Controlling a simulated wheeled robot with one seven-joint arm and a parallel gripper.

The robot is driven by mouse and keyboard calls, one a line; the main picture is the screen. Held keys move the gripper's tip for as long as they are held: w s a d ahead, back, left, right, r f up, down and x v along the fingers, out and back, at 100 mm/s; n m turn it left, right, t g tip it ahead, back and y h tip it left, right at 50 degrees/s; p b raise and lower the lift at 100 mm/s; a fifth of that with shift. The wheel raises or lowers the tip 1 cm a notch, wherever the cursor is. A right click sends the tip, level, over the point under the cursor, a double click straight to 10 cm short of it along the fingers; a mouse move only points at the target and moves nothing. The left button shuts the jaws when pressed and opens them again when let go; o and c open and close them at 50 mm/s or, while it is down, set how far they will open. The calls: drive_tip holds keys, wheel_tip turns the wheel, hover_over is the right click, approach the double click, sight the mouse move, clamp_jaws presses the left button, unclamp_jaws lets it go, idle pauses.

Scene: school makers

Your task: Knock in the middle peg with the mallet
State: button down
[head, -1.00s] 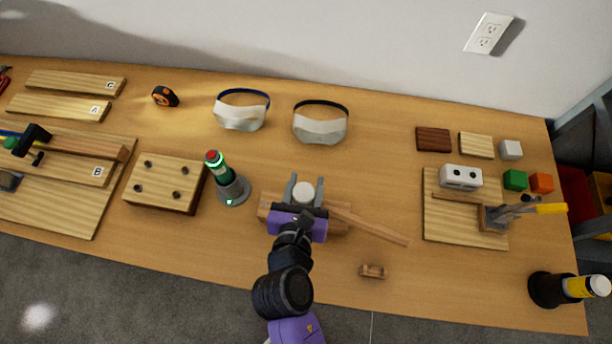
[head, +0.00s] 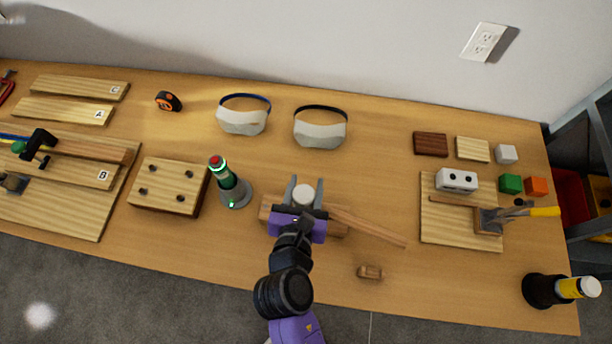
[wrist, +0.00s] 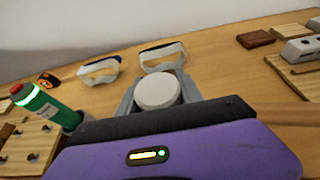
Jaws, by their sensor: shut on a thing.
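My gripper (head: 304,193) is shut around a thick white round head, with one grey finger on each side. It also shows in the wrist view (wrist: 158,92), the pale disc facing up between the fingers. I take this to be the head of the mallet (head: 368,226), whose wooden handle slopes out to the right. A wooden block (head: 337,229) lies under my gripper, mostly hidden by it. The middle peg cannot be made out, nor whether the mallet touches it. A small wooden peg-like piece (head: 370,272) lies loose at the front of the table.
A wooden block with dark holes or pegs (head: 160,205) and a green bottle in a grey holder (head: 232,191) stand left. Two goggles (head: 242,121) (head: 320,134) lie behind. A board with tools (head: 450,230) is right. The table between handle and board is clear.

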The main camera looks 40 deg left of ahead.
wheel_tip(320, 180, down, 3)
drive_tip(key=shift+f+b, duration=0.15)
drive_tip(key=shift+b, duration=0.4)
wheel_tip(320, 180, up, 6)
drive_tip(key=p, duration=0.3)
drive_tip(key=shift+f+p, duration=0.25)
drive_tip(key=shift+p, duration=0.05)
wheel_tip(320, 180, down, 6)
drive_tip(key=b, duration=0.3)
drive_tip(key=shift+b, duration=0.3)
wheel_tip(320, 180, up, 5)
drive_tip(key=p, duration=0.3)
drive_tip(key=shift+p, duration=0.35)
drive_tip(key=shift+r, duration=0.25)
